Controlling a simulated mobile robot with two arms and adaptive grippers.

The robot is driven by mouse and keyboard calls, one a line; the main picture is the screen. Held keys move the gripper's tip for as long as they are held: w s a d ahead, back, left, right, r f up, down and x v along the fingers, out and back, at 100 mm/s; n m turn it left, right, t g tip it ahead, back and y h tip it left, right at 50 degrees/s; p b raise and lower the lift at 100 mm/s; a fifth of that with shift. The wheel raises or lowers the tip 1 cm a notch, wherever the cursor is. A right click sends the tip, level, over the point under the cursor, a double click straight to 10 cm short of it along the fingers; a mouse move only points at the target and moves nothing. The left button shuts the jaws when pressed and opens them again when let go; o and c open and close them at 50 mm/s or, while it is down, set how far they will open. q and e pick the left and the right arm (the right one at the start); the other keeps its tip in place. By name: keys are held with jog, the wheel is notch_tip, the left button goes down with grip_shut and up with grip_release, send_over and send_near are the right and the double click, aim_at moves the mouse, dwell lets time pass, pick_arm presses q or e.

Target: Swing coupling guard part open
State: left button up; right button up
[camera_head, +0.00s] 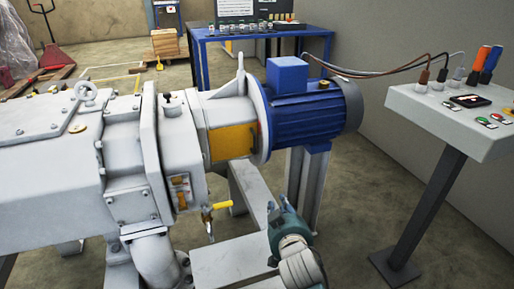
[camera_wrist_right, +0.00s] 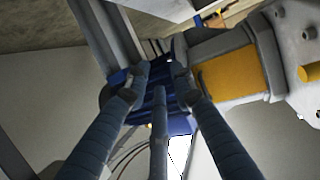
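The coupling guard (camera_head: 232,142) is an orange-yellow panel between the grey pump housing and the blue motor (camera_head: 312,112). It looks closed. It also shows in the right wrist view (camera_wrist_right: 230,76), to the right of my fingers. My right gripper (camera_head: 279,210) is below and to the right of the guard in the head view, apart from it. In the right wrist view its fingers (camera_wrist_right: 159,92) are spread with nothing held between them, and the blue motor (camera_wrist_right: 155,112) lies behind them. My left gripper is not in view.
A yellow-handled valve (camera_head: 219,206) sticks out below the guard, left of my right gripper. A grey control panel (camera_head: 455,115) stands on a post at the right, with cables running towards the motor. A blue workbench (camera_head: 262,42) stands behind. Open floor lies between motor and post.

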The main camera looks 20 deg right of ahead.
jog(key=w+a+r+t, duration=0.3)
jog(key=w+r+t, duration=0.1)
jog(key=w+r, duration=0.5)
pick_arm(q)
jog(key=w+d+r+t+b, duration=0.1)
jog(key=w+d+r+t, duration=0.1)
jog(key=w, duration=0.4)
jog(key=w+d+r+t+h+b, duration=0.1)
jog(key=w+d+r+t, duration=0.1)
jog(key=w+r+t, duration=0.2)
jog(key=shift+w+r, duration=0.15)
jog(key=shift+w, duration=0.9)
pick_arm(e)
jog(key=w+d, duration=0.1)
jog(key=w, duration=0.8)
jog(key=shift+w+d+r, duration=0.15)
jog(key=shift+d+r, duration=0.1)
jog(key=shift+d, duration=0.15)
jog(key=shift+c, duration=0.3)
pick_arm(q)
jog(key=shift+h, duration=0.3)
pick_arm(e)
grip_shut()
